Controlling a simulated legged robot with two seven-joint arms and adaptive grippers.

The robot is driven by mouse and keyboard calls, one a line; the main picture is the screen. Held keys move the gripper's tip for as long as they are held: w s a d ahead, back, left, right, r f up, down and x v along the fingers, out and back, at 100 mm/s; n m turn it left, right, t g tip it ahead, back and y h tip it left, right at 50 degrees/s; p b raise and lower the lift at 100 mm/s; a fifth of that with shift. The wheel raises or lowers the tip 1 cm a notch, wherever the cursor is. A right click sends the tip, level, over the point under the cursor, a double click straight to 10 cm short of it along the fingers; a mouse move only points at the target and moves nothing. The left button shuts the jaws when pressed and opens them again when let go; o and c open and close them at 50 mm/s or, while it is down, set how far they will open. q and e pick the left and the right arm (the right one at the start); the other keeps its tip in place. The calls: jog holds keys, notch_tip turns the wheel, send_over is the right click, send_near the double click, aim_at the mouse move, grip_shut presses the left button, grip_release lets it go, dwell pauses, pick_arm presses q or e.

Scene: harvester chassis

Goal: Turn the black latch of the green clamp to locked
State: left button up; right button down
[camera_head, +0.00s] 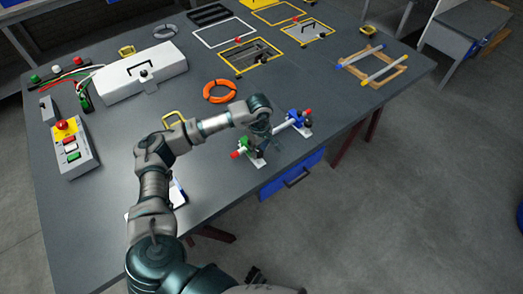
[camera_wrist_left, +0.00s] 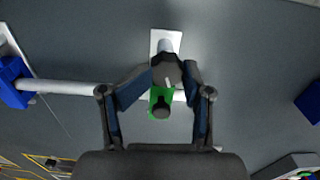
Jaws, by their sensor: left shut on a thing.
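The green clamp (camera_wrist_left: 155,96) sits on a white base plate in the left wrist view, around a white rod (camera_wrist_left: 70,87). In the left wrist view my left gripper (camera_wrist_left: 167,78) is shut on the black latch (camera_wrist_left: 168,68), one finger on each side. The fingers hide part of the latch, so its exact angle is hard to tell. My right gripper is not in view.
A blue clamp (camera_head: 293,117) holds the rod's other end. An orange ring (camera_head: 219,91), a white case (camera_head: 140,76) and a button box (camera_head: 69,146) lie on the grey table.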

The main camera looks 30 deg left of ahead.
aim_at(259, 151)
pick_arm(q)
jog(key=shift+s+f+m+b, duration=0.2)
jog(key=shift+m+b, duration=0.25)
jog(key=shift+m, duration=0.45)
jog(key=shift+s+f+m+b, duration=0.2)
jog(key=shift+m+b, duration=0.2)
jog(key=shift+m, duration=0.5)
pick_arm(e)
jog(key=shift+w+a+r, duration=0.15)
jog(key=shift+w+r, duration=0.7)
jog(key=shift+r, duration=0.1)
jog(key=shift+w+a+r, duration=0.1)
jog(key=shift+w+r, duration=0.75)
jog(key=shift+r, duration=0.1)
pick_arm(q)
jog(key=shift+a, duration=0.1)
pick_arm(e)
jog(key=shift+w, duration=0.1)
pick_arm(q)
jog(key=o, duration=0.6)
jog(key=shift+a, duration=0.1)
jog(key=shift+r, duration=0.2)
jog(key=r, duration=1.2)
jog(key=shift+w, duration=0.2)
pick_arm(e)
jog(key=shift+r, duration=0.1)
